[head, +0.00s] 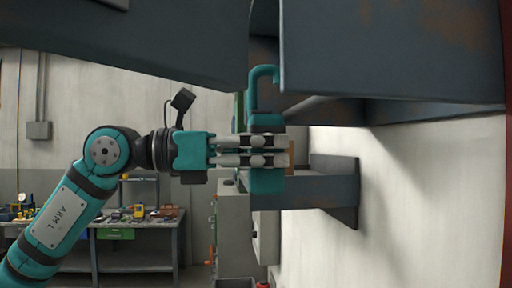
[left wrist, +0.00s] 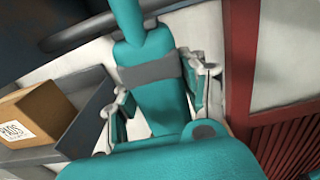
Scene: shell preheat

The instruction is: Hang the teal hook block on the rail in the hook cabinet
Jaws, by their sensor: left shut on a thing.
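The teal hook block (head: 265,184) is upright in the head view, with its curved hook (head: 264,76) pointing up beside the lower edge of the dark hook cabinet (head: 390,50). My left gripper (head: 268,150) is shut around the block's body. In the left wrist view the block (left wrist: 160,103) has a grey band and sits between the two fingers of my left gripper (left wrist: 158,104). A dark bar (left wrist: 85,34) crosses behind the hook's shaft there; I cannot tell whether it is the rail or whether the hook touches it. The hook's tip is out of that view. My right gripper is not seen.
A grey-blue wall shelf (head: 325,190) lies below and behind the block. A cardboard box (left wrist: 38,115) stands on it, close to the gripper. A workbench (head: 140,225) with tools is far back left. A red slatted panel (left wrist: 290,145) shows at right in the wrist view.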

